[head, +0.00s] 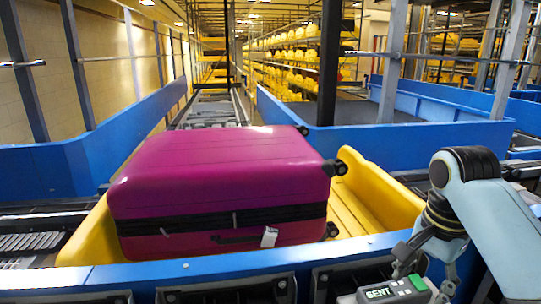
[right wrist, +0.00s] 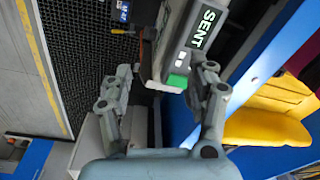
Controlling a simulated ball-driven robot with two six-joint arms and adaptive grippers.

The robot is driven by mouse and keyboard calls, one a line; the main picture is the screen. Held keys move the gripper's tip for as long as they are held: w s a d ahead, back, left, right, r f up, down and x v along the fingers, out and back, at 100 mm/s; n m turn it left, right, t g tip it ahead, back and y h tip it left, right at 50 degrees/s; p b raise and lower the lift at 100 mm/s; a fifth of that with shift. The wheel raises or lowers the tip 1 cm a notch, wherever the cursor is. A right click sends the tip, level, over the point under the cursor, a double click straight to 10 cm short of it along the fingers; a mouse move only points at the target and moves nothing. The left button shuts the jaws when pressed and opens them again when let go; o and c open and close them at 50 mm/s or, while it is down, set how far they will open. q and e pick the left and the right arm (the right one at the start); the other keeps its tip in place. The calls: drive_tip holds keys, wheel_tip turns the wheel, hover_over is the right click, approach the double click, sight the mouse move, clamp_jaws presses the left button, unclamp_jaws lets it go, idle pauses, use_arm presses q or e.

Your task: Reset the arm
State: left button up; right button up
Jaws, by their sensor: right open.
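My right gripper (head: 418,268) is at the lower right of the head view, just above a grey device (head: 398,291) with a lit display reading "SENT" and a green button (head: 418,282). In the right wrist view the fingers of my right gripper (right wrist: 165,75) are spread apart with nothing held. The device (right wrist: 185,45) and its green button (right wrist: 177,82) lie beyond and between the fingertips; I cannot tell if they touch. My left gripper is not in view.
A magenta suitcase (head: 225,170) with a black band lies in a yellow tray (head: 385,200) on the conveyor. Blue side walls (head: 130,130) line the track, and a blue rail (head: 200,272) runs in front of the tray. Shelves of yellow trays (head: 300,60) stand far behind.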

drive_tip(key=s+n+t, duration=0.3)
drive_tip(key=s+n, duration=1)
drive_tip(key=s, duration=0.9)
wheel_tip(320, 180, down, 40)
drive_tip(key=s+d+g+b, duration=0.2)
drive_tip(key=s+b, duration=0.1)
drive_tip(key=b, duration=1.1)
drive_tip(key=s+f+b, duration=0.5)
drive_tip(key=s+f, duration=0.4)
drive_tip(key=f, duration=0.4)
drive_tip(key=s+f+b, duration=0.5)
drive_tip(key=s+f, duration=0.4)
drive_tip(key=f, duration=0.4)
drive_tip(key=shift+d+f+g, duration=0.2)
drive_tip(key=shift+d+g, duration=0.15)
drive_tip(key=shift+g, duration=0.05)
